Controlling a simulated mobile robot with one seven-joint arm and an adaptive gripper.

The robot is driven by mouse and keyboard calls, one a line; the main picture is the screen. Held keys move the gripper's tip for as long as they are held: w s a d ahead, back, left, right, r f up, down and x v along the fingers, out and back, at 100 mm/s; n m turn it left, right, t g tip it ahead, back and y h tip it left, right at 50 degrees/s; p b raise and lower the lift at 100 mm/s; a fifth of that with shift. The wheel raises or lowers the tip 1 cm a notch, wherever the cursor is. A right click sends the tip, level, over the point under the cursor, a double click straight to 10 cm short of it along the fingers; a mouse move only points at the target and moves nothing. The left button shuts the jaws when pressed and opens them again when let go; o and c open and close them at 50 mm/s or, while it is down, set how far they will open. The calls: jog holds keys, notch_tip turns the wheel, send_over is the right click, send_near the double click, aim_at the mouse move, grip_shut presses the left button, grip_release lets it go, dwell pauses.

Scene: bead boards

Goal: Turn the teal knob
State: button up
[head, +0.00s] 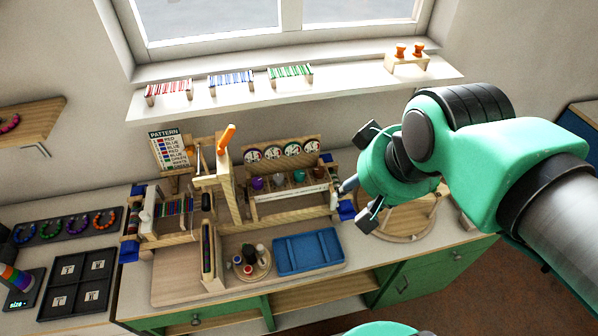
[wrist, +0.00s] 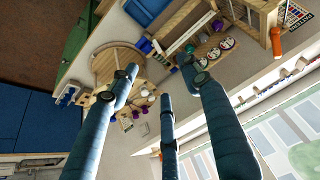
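The teal knob (head: 299,176) is small and sits in a row of coloured knobs on the wooden rack (head: 285,207) in the middle of the bench, below a row of round white discs. A purple knob (head: 257,183) is at the row's left end. My gripper (head: 361,178) is to the right of the rack, apart from the knob, with its three fingers spread and nothing between them. In the wrist view my gripper (wrist: 160,84) also shows open and empty.
A blue tray (head: 308,252) and a round holder with small bottles (head: 250,264) stand in front of the rack. An upright wooden post with an orange handle (head: 226,138) rises to its left. A round wooden board (head: 408,222) lies below my gripper. The windowsill (head: 340,82) is behind.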

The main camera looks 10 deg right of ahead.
jog(key=w+a+m+g+p, duration=0.1)
jog(key=w+m+g+p, duration=0.15)
jog(key=w, duration=0.85)
jog(key=m+g+p, duration=0.3)
jog(key=p, duration=0.3)
send_over(299, 174)
notch_tip(299, 174, down, 14)
jog(key=shift+f, duration=0.1)
notch_tip(299, 174, down, 14)
jog(key=shift+r, duration=0.1)
jog(key=shift+c, duration=0.5)
jog(key=c, duration=1)
